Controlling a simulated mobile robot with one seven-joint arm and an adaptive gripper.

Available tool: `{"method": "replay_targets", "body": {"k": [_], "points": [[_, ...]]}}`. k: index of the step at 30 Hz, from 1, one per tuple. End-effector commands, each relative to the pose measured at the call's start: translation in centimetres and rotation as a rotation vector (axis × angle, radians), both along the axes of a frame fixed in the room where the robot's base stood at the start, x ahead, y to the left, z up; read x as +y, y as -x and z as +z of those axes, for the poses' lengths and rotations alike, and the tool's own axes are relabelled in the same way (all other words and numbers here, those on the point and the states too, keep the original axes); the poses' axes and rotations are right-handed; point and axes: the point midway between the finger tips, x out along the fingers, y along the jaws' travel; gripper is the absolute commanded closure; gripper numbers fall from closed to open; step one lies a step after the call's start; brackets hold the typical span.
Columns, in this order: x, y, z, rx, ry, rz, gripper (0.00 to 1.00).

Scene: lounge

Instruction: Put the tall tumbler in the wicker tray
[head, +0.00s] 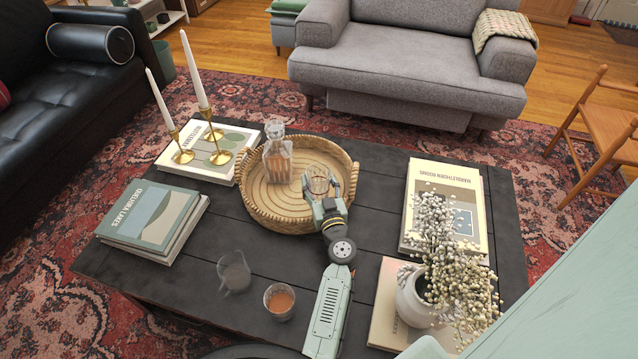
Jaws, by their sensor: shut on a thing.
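My gripper (321,186) is shut on a clear glass, which I take to be the tall tumbler (318,182). The fingers cover part of the tumbler, and it looks empty. The gripper reaches in over the front right of the round wicker tray (262,217), so the tumbler appears within the tray's rim. I cannot tell whether its base touches the tray floor. A glass decanter with amber liquid (277,160) stands upright in the tray, to the left of the tumbler and apart from it.
A clear glass vessel (234,272) and a short glass of amber drink (279,301) stand in front of the tray. Brass candlesticks (216,135) with tall candles stand on a book at back left. Book stacks (150,218) and a flower vase (415,300) flank the table.

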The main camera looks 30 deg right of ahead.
Motion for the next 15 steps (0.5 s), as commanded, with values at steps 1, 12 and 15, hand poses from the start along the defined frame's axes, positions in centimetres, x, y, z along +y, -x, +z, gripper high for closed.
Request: {"method": "replay_targets", "body": {"k": [1, 12, 15], "points": [[0.0, -0.02, -0.14, -0.002, 0.002, 0.0, 0.82], [0.0, 0.01, -0.15, 0.0, 0.0, 0.0, 0.3], [-0.01, 0.01, -0.15, 0.0, 0.0, 0.0, 0.25]]}}
